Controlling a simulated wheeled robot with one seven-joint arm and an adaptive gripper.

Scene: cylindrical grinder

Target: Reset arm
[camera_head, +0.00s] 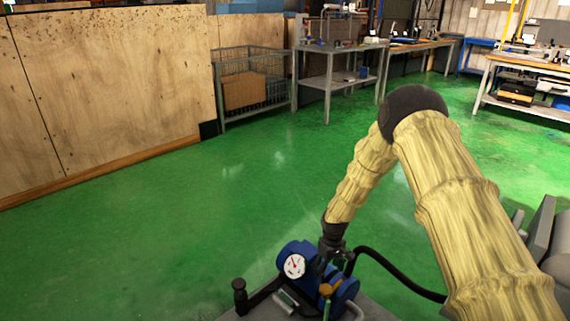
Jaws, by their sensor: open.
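My arm (455,200), in a pale yellow ribbed cover with a dark elbow joint, reaches in from the lower right and bends down. My gripper (326,268) is at its end, dark and pointing down, just over a blue machine part (343,291) at the bottom centre. The gripper is open, but its fingertips are small and partly lost against the dark and blue parts. I cannot tell whether they touch the blue part. A round white gauge (294,266) with a red needle sits on the blue unit, left of the gripper.
A black hose (400,278) curves right from beside the gripper. A black knob (239,287) stands to the left. Green floor (150,240) is clear to the left. Plywood panels (110,90), a wire cage (252,85) and workbenches (340,52) stand further back. Grey machinery (541,230) is at right.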

